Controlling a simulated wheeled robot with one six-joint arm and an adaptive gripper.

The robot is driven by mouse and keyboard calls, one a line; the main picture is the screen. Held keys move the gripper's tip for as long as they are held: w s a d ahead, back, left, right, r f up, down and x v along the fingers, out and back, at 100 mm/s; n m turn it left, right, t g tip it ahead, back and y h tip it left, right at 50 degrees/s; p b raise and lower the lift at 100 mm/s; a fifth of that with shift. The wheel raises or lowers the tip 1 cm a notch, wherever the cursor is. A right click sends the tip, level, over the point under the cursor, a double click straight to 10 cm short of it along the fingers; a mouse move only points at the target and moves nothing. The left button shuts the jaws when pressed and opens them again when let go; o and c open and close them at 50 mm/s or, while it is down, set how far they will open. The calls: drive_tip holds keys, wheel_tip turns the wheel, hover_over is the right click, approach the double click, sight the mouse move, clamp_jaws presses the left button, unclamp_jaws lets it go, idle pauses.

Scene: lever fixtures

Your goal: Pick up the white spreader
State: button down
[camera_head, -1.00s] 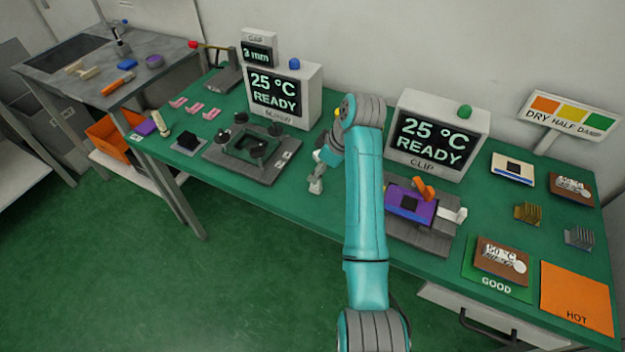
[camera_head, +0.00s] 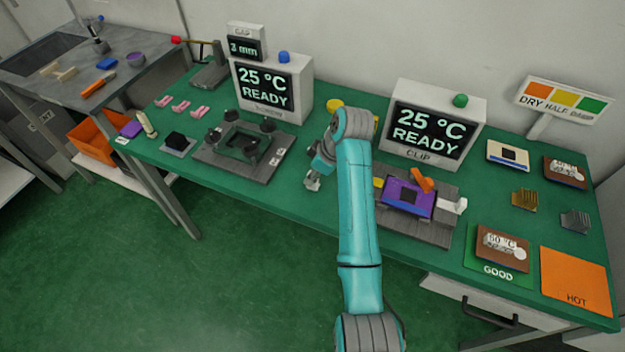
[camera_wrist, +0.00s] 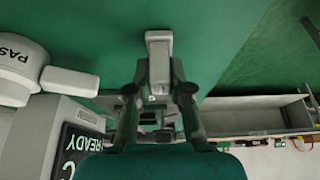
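The white spreader (camera_wrist: 159,58) shows in the wrist view as a pale grey-white piece with a broad end, between the tips of my gripper (camera_wrist: 158,92). The dark fingers lean in on both sides of it and appear shut on it; the pads themselves are hard to see. In the head view my gripper (camera_head: 314,176) is small, above the green table between the two display fixtures. A pale tip shows at its lower end. My arm hides part of the table behind it.
A white round container lettered "PAS" (camera_wrist: 18,65) is at left in the wrist view. The clip fixture (camera_head: 425,225) with a purple plate stands right of my arm; the black-knobbed fixture (camera_head: 240,150) stands left. Green table (camera_head: 298,205) is bare near the front edge.

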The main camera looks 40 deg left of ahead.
idle(0.3)
wheel_tip(320, 180, up, 10)
idle(0.5)
idle(0.6)
